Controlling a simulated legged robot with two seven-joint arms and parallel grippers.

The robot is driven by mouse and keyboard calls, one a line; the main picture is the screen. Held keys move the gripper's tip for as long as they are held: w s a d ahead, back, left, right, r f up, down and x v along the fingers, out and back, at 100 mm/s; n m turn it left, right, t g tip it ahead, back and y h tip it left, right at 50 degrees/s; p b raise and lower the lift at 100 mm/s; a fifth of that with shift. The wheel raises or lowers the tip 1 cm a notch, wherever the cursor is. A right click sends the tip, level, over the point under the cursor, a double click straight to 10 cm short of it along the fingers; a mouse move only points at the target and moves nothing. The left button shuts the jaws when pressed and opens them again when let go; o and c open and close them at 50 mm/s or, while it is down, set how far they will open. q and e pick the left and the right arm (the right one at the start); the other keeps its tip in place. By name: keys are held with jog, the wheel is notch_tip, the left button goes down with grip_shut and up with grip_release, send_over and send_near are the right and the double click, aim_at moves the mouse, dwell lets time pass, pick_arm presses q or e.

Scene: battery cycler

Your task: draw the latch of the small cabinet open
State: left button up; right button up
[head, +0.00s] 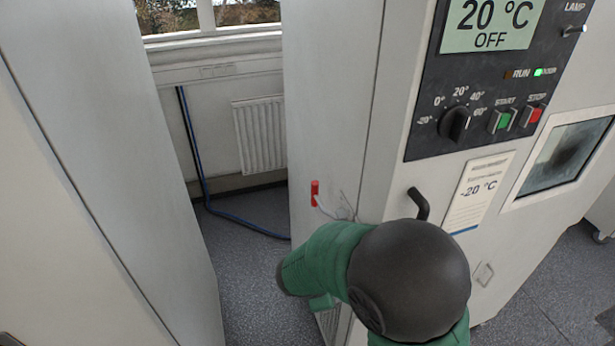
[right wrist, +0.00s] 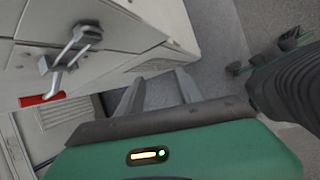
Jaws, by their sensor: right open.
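The latch is a bare metal fitting with a red grip. In the head view its red grip (head: 315,193) stands upright on the side face of the pale grey cabinet (head: 335,100), with thin metal parts beside it. In the right wrist view the metal latch (right wrist: 68,52) and its red grip (right wrist: 42,99) are at the upper left. My right gripper (right wrist: 158,88) has its two fingers spread, with nothing between them. It is apart from the latch, to its right in that view. My arm hides the right fingers in the head view. My left gripper is not in view.
A control panel (head: 470,90) with a knob and buttons and a black door handle (head: 419,204) are on the cabinet's front. A tall pale cabinet (head: 110,150) stands at the left. Between them is open grey floor (head: 235,265) with a blue cable (head: 245,222) and a radiator (head: 261,135) behind.

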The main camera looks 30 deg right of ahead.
jog(key=w+d+r+n+t+h+p, duration=0.2)
jog(key=w+d+r+n+p, duration=0.15)
jog(key=w+r+n, duration=0.3)
jog(key=n+t+h+p, duration=0.2)
jog(key=n+t, duration=0.3)
jog(key=n, duration=0.2)
send_near(313, 186)
jog(key=v, duration=0.5)
jog(key=p+x, duration=0.2)
jog(key=x, duration=0.6)
jog(key=p+x, duration=0.2)
jog(key=x, duration=0.6)
jog(key=shift+s+d+p, duration=0.1)
jog(key=shift+d+p, duration=0.25)
jog(key=shift+p, duration=0.05)
jog(key=shift+a, duration=0.45)
jog(key=c, duration=0.5)
jog(key=shift+d, duration=0.4)
grip_shut()
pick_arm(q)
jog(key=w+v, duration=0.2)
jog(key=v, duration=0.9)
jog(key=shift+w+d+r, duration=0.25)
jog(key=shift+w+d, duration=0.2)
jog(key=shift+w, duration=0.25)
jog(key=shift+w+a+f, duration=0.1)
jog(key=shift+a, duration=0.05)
pick_arm(e)
jog(key=shift+a, duration=0.2)
